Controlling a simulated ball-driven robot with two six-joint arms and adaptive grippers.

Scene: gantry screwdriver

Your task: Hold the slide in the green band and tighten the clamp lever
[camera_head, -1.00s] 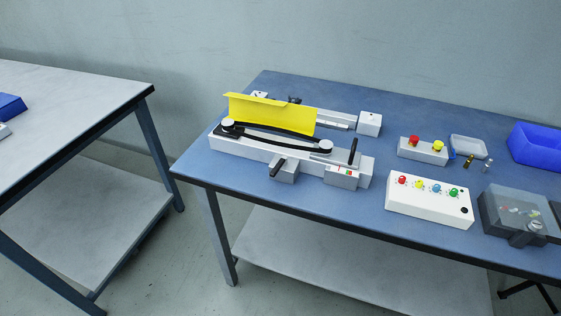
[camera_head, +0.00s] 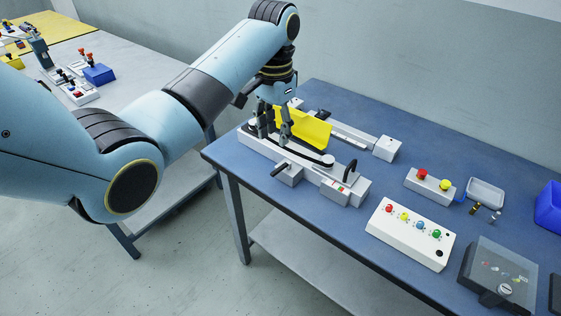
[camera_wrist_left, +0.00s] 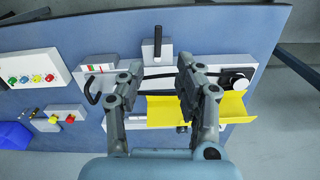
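The long pale gantry rail unit (camera_head: 252,147) stands on the blue bench, with a black belt along its top and a yellow guard (camera_head: 312,132) behind. A small gauge block (camera_head: 335,187) with red and green marks sits at its near right end; its marks also show in the wrist view (camera_wrist_left: 100,67). A black lever (camera_head: 279,169) sticks out of a grey block at the front edge and shows in the wrist view (camera_wrist_left: 157,38). A black curved handle (camera_head: 350,171) stands by the gauge. My left gripper (camera_head: 274,134) is open and empty above the belt's left part, fingers apart (camera_wrist_left: 160,72).
A white box with coloured buttons (camera_head: 411,234), a red-and-yellow button box (camera_head: 431,186), a clear tray (camera_head: 486,193) and a grey case (camera_head: 498,278) stand to the right. Bare bench lies in front of the rail. Another table stands at left.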

